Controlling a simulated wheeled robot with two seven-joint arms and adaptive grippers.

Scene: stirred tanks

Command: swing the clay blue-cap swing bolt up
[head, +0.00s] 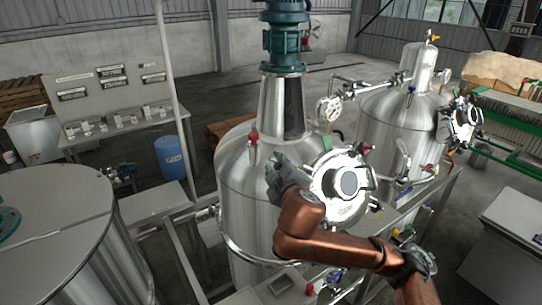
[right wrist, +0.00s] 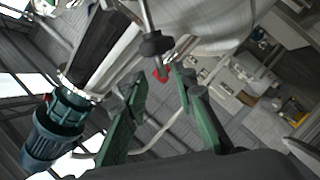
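The round manway lid (head: 345,185) sits on the side of the middle steel tank (head: 240,180), with small clamps and coloured spots around its rim. I cannot pick out a clay bolt with a blue cap among them; the rim is partly hidden by my arm. My right gripper (head: 274,168) is just left of the lid, close to the tank's shoulder. In the right wrist view its green fingers (right wrist: 160,82) are apart with nothing held between them. My left gripper is out of view.
A green motor (head: 284,40) stands on the tank's cone. A red-topped fitting (head: 253,138) and a gauge (head: 328,108) rise near the gripper. A second tank (head: 385,120) stands at right, another vessel (head: 60,235) at left. A blue drum (head: 172,158) is behind.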

